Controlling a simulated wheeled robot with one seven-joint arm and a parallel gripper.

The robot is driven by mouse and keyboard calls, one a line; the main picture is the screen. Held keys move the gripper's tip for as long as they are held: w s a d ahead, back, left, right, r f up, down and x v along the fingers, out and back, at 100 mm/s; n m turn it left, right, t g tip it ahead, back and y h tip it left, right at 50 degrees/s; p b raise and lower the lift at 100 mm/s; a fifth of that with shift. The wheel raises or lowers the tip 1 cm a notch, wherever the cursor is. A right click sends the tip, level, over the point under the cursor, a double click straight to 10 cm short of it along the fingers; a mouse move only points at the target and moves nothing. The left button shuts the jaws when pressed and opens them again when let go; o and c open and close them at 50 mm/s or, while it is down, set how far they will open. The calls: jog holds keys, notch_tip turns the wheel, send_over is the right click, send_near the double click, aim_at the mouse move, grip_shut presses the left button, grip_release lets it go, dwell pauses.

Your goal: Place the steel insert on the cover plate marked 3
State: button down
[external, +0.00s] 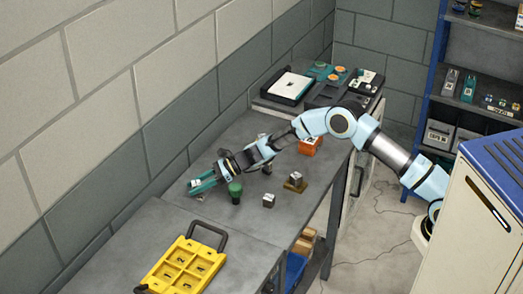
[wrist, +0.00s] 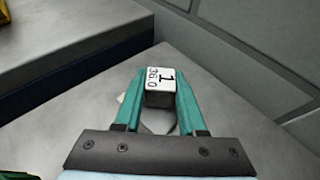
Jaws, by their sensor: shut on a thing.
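My gripper (external: 196,185) is low over the left part of the grey bench, near the wall. In the wrist view its teal fingers (wrist: 159,92) are shut on a small steel block (wrist: 159,99), whose white top label reads 1 and 36.0. The block also shows between the fingertips in the external view (external: 195,183). A pale shape on the bench lies partly hidden under it. A yellow tray (external: 166,261) with several marked panels lies at the front of the bench; its marks are too small to read. I cannot make out a cover plate marked 3.
A dark green-topped object (external: 235,192) stands close beside my gripper. Another steel block (external: 268,201) and one on a brown base (external: 295,182) stand to the right. An orange item (external: 310,145) is farther back. Bench surface between gripper and tray is clear.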

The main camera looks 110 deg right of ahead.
jog(key=shift+f, duration=0.1)
jog(key=shift+c, duration=2.4)
grip_release()
jog(key=shift+r, duration=0.25)
jog(key=b+v, duration=0.3)
jog(key=v, duration=0.9)
jog(key=shift+f, duration=0.1)
